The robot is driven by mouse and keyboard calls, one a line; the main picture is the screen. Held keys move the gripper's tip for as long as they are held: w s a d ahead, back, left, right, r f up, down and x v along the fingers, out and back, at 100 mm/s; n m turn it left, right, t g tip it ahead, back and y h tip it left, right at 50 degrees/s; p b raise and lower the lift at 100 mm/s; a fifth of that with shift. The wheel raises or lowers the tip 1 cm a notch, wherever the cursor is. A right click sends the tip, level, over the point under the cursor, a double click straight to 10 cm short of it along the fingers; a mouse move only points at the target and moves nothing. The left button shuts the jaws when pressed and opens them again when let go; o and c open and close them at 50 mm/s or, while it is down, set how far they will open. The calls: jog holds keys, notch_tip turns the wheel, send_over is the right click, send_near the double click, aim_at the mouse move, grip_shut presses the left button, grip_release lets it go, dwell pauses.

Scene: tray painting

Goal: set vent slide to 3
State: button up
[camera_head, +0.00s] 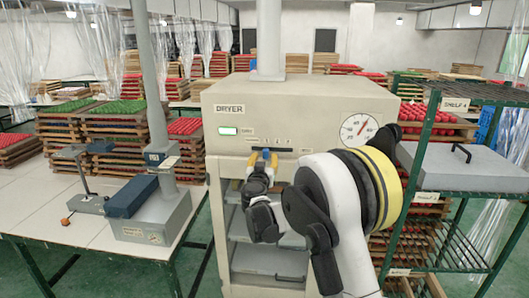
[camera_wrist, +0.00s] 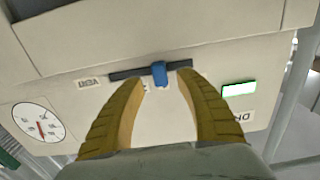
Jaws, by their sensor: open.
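The vent slide is a dark horizontal slot (camera_head: 285,150) on the cream dryer front, with small number marks above it and a label beside it. Its blue knob (camera_wrist: 160,72) shows in the wrist view near the middle of the slot (camera_wrist: 124,75). I cannot tell which number the knob stands at. My gripper (camera_head: 263,155) is at the slot in the head view and partly covers it. In the wrist view my gripper (camera_wrist: 158,80) has its yellow fingers spread, one on each side of the knob, with gaps between. The fingers are not closed on it.
The dryer (camera_head: 300,105) has a green-lit indicator (camera_head: 228,131), a round dial (camera_head: 360,128) and an open rack below. A green shelf (camera_head: 431,130) with a grey lidded box (camera_head: 465,168) stands close on the right. A table (camera_head: 90,228) with a grey device stands left.

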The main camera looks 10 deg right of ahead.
aim_at(265, 154)
jog(key=shift+x, duration=2)
jog(key=shift+s, duration=0.1)
grip_shut()
